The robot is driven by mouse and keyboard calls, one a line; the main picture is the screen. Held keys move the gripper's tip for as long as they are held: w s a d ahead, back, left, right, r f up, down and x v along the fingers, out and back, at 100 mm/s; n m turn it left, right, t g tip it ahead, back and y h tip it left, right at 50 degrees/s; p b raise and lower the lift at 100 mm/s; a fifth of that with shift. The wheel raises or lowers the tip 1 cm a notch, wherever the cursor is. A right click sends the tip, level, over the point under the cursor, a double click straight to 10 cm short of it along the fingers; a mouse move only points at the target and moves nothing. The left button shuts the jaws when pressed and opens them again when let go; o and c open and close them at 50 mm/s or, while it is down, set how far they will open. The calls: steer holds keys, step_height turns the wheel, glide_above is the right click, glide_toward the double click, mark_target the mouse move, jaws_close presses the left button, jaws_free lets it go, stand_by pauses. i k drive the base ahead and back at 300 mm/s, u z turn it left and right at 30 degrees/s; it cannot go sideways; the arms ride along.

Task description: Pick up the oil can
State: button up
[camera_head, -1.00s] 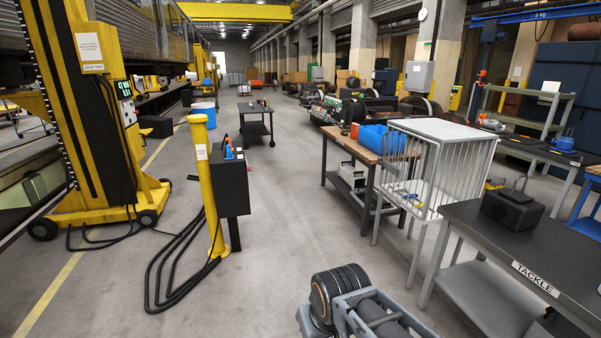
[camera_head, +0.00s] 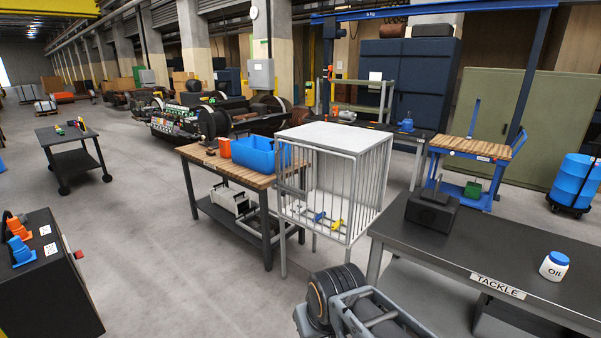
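A white container with a blue lid, labelled "Oil" (camera_head: 554,267), stands upright on the dark bench marked TACKLE (camera_head: 510,262) at the right. It is near the bench's front edge, to the right of the label plate. Part of my own arm shows at the bottom middle, left of this bench and well apart from the container. My gripper's fingers are not in view.
A black box with a handle (camera_head: 431,211) stands on the same bench. A white barred cage (camera_head: 338,180) and a wooden-topped bench (camera_head: 210,160) with a blue bin (camera_head: 254,153) stand ahead.

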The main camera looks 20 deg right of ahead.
mark_target(550, 269)
steer(key=z, duration=1.1)
steer(key=i, duration=1.05)
steer(key=z, duration=1.4)
steer(key=i, duration=1)
steer(key=z, duration=0.3)
